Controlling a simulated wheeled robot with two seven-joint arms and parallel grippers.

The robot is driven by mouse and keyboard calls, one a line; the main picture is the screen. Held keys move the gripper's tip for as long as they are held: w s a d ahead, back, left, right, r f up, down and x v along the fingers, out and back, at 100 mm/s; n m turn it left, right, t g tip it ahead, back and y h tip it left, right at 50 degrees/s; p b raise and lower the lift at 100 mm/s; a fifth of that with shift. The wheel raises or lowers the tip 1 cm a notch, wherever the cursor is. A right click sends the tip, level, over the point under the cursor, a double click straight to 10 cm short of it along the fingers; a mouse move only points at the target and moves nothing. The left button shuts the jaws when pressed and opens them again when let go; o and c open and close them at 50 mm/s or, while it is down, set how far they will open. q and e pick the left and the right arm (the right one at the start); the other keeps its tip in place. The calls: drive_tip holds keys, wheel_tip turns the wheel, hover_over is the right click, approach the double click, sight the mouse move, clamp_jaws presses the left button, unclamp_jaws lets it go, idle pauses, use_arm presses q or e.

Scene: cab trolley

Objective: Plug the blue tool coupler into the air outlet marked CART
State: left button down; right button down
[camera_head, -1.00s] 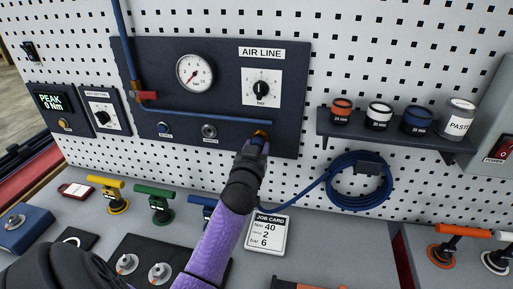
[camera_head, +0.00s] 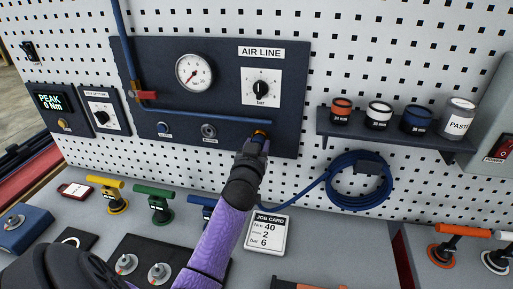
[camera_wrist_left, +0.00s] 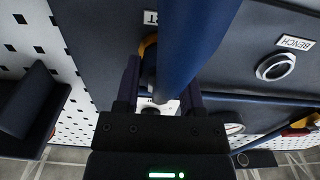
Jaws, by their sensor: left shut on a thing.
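The air outlet marked CART, with an orange ring (camera_head: 261,133), is at the right end of the AIR LINE panel, mostly hidden by my left gripper (camera_head: 255,143). In the left wrist view its ring (camera_wrist_left: 147,45) shows beside a partly covered label ending in "RT" (camera_wrist_left: 151,17). My left gripper is shut on the blue tool coupler (camera_wrist_left: 190,45), in front of this outlet. The coupler hides the join, so I cannot tell whether it is seated. Its blue hose (camera_head: 300,196) runs right to a coil. My right gripper is not in view.
The BENCH outlet (camera_wrist_left: 275,67) is beside CART; in the head view it is left of my gripper (camera_head: 208,131). A pressure gauge (camera_head: 194,72) and a bar knob (camera_head: 261,88) sit above. A job card (camera_head: 267,234) and coloured tools stand below. A shelf of jars (camera_head: 395,131) is right.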

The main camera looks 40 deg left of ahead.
use_arm(q)
drive_tip(key=shift+w, duration=0.1)
drive_tip(key=shift+c, duration=0.6)
unclamp_jaws()
drive_tip(key=p+v, duration=0.1)
drive_tip(key=v, duration=0.9)
drive_tip(key=shift+o, duration=0.6)
drive_tip(key=shift+a, duration=0.1)
